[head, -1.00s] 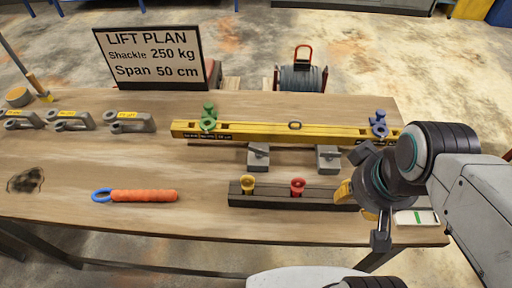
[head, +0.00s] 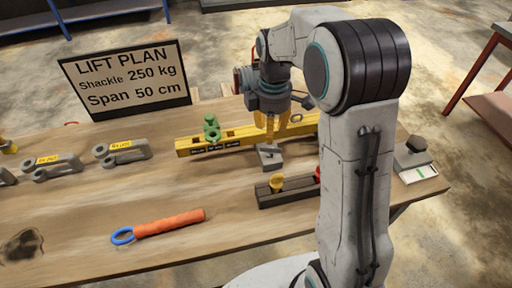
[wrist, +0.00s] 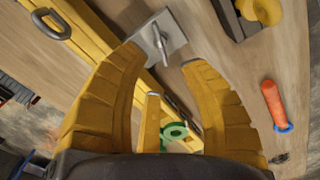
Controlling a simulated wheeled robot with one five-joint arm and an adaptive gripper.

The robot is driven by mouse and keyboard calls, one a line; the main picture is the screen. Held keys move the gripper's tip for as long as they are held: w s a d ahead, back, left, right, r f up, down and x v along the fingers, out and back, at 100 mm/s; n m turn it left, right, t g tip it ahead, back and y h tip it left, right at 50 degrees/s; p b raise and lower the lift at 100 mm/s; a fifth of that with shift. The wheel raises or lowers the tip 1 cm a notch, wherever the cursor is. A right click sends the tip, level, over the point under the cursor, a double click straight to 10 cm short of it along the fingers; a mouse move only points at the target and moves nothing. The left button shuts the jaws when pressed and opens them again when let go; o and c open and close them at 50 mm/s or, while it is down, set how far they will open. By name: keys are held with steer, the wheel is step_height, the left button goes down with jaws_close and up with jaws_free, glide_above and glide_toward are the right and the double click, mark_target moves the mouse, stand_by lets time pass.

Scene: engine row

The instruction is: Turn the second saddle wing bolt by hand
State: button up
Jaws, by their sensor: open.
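A grey block with an upright wing bolt (head: 270,157) stands on the bench in front of the yellow beam (head: 200,145). My gripper (head: 271,138) is open and points down above this block. In the wrist view, the wing bolt (wrist: 161,44) lies between the spread fingertips of my gripper (wrist: 164,54); whether they touch it I cannot tell. A green fitting (head: 211,128) sits on the beam left of my gripper and also shows in the wrist view (wrist: 174,132). The beam's right end, the second grey block and the blue fitting are hidden behind my arm.
An orange-handled tool (head: 168,223) lies at the front left. Grey shackles (head: 121,152) and the lift plan sign (head: 125,78) are at left. Bare bench lies between.

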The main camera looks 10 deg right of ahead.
mark_target(268, 150)
steer(key=shift+w+a+f, duration=0.15)
steer(key=shift+f, duration=3.7)
jaws_close()
